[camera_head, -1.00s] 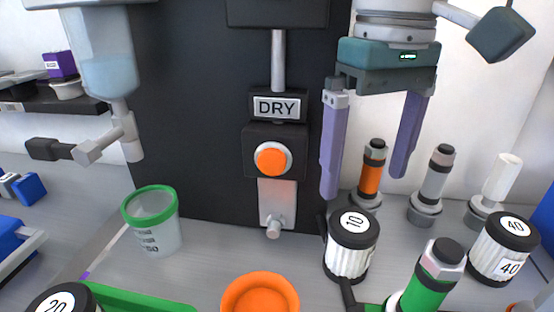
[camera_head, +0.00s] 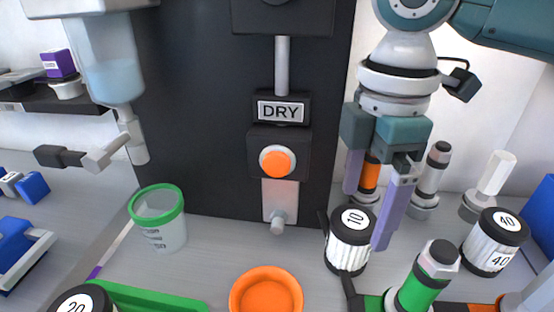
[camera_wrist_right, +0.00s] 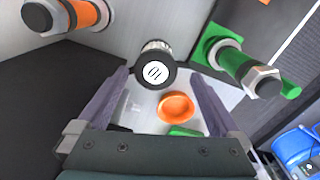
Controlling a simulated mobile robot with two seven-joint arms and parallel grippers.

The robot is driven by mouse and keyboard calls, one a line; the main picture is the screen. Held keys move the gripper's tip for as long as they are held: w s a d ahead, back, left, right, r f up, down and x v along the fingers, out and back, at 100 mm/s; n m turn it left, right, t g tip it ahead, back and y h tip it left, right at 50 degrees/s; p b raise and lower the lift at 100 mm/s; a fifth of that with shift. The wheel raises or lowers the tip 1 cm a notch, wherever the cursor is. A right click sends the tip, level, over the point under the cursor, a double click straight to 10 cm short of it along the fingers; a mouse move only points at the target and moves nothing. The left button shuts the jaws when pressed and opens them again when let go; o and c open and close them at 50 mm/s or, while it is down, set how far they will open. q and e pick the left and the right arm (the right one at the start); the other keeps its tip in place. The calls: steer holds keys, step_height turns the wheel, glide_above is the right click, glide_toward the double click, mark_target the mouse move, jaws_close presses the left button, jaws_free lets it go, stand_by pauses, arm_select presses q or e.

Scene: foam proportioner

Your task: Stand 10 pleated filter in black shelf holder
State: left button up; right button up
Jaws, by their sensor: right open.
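The 10 pleated filter (camera_head: 347,252) is a white pleated cylinder with a black cap marked 10. It stands upright on the grey bench, right of the black panel. A black holder (camera_head: 352,297) with a curved arm shows beside and in front of it; how the two touch is unclear. My right gripper (camera_head: 368,215) is open, its purple fingers pointing down at the filter, one finger behind it and one at its right. In the right wrist view the filter (camera_wrist_right: 155,66) lies ahead, between and beyond the open fingers. My left gripper is not in view.
An orange dish (camera_head: 266,292) lies in front. Orange and grey fittings stand behind. A green-rimmed cup (camera_head: 159,218) stands at left.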

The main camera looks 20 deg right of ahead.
mark_target(356, 219)
steer(key=f, duration=0.3)
steer(key=f+b, duration=0.1)
steer(key=f, duration=0.1)
steer(key=shift+w+a+f, duration=0.1)
steer(key=shift+w+f, duration=0.2)
steer(key=shift+r, duration=0.1)
steer(key=c, duration=1.5)
